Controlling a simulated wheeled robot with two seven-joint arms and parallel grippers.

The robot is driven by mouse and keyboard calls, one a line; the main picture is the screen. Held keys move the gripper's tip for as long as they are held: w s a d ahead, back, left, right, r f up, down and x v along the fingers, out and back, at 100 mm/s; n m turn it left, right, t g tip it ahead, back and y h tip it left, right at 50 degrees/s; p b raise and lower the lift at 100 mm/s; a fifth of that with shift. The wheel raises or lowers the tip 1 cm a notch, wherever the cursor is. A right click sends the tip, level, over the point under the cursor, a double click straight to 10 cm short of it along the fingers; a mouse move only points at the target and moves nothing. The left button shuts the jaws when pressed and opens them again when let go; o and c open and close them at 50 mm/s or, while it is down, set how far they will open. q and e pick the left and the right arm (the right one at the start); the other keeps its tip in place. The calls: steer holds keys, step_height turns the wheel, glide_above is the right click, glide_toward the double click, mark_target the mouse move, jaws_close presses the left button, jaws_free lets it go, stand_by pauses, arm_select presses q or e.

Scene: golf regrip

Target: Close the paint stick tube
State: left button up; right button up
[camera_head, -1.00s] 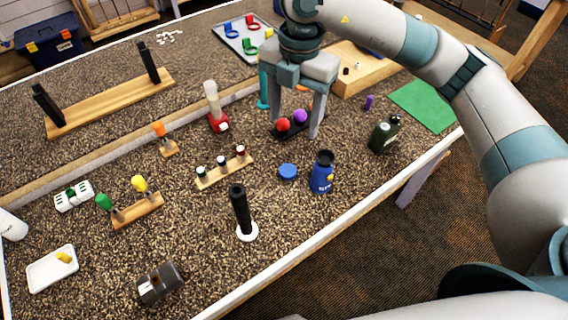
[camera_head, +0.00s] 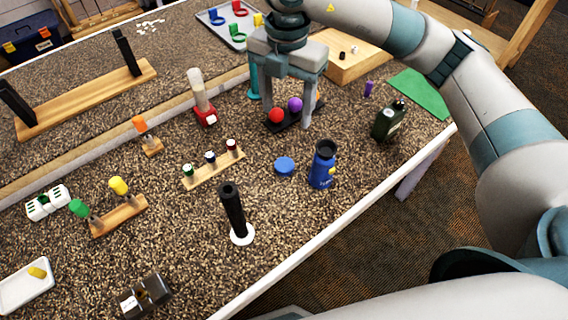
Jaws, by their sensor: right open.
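I cannot tell for sure which item is the paint stick tube. A small purple cylinder (camera_head: 368,88) stands right of my right gripper. A dark base (camera_head: 286,124) with a red ball (camera_head: 276,115) and a purple ball (camera_head: 295,104) lies under that gripper. My right gripper (camera_head: 286,122) points down, its two fingers apart, with the balls showing between them in the picture. It does not visibly hold anything; whether it touches the base is unclear. A teal upright piece (camera_head: 253,82) shows beside the left finger, partly hidden. My left gripper is not in view.
A blue bottle (camera_head: 322,166) stands beside a flat blue cap (camera_head: 284,167). A dark green canister (camera_head: 389,120) is near the right edge. A black upright grip (camera_head: 232,208), a small bottle rack (camera_head: 214,170) and a red-based clear tube (camera_head: 201,97) stand on the speckled tabletop.

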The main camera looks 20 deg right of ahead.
steer(key=p, duration=0.2)
glide_above(286, 163)
step_height(286, 163, down, 4)
step_height(286, 163, down, 7)
steer(key=shift+w+f+p, duration=0.1)
steer(key=shift+p, duration=0.65)
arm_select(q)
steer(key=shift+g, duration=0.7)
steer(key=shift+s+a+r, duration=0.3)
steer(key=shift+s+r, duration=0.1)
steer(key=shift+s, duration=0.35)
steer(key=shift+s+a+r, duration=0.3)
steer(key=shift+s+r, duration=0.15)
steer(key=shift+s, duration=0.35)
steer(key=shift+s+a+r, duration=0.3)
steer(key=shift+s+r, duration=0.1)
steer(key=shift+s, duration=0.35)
arm_select(e)
steer(key=shift+f, duration=0.55)
